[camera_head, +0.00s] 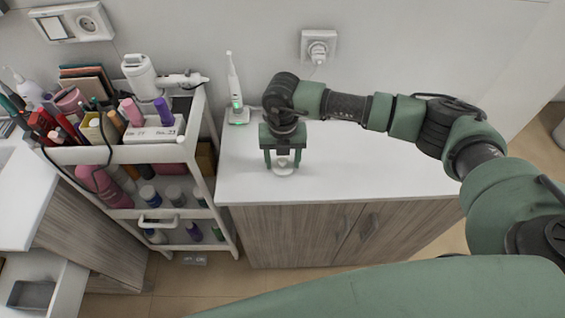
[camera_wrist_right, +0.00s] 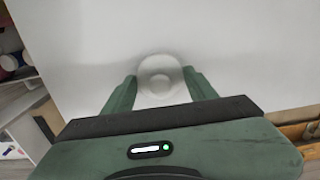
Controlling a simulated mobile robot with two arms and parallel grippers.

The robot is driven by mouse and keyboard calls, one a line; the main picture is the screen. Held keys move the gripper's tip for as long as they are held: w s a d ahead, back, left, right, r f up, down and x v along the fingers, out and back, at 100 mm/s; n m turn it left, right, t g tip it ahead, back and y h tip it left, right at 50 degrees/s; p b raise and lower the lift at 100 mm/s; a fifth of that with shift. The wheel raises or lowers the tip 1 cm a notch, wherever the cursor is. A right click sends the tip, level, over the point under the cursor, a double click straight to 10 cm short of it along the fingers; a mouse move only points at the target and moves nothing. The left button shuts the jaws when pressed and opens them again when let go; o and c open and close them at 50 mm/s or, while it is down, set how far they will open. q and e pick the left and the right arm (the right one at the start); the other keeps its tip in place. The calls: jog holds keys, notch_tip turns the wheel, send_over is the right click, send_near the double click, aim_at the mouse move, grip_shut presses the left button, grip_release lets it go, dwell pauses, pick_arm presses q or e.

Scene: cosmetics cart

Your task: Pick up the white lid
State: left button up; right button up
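The white lid (camera_head: 283,168) is a small round piece with a raised middle, standing on the white countertop below my right gripper (camera_head: 283,160). In the right wrist view the lid (camera_wrist_right: 160,76) lies between the two green fingertips, one on each side. The right gripper is open and points down; a narrow gap seems to remain between the fingers and the lid. Whether the fingertips reach down to the lid's height is hard to tell. My left gripper is not in view.
The white countertop (camera_head: 350,175) is mostly clear around the lid. An electric toothbrush (camera_head: 234,88) on its stand is at the back left. A white cart (camera_head: 120,153) full of cosmetics stands to the left. A wall socket (camera_head: 318,46) with a plug is behind.

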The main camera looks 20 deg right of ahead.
jog(key=shift+c, duration=0.7)
jog(key=shift+r, duration=0.1)
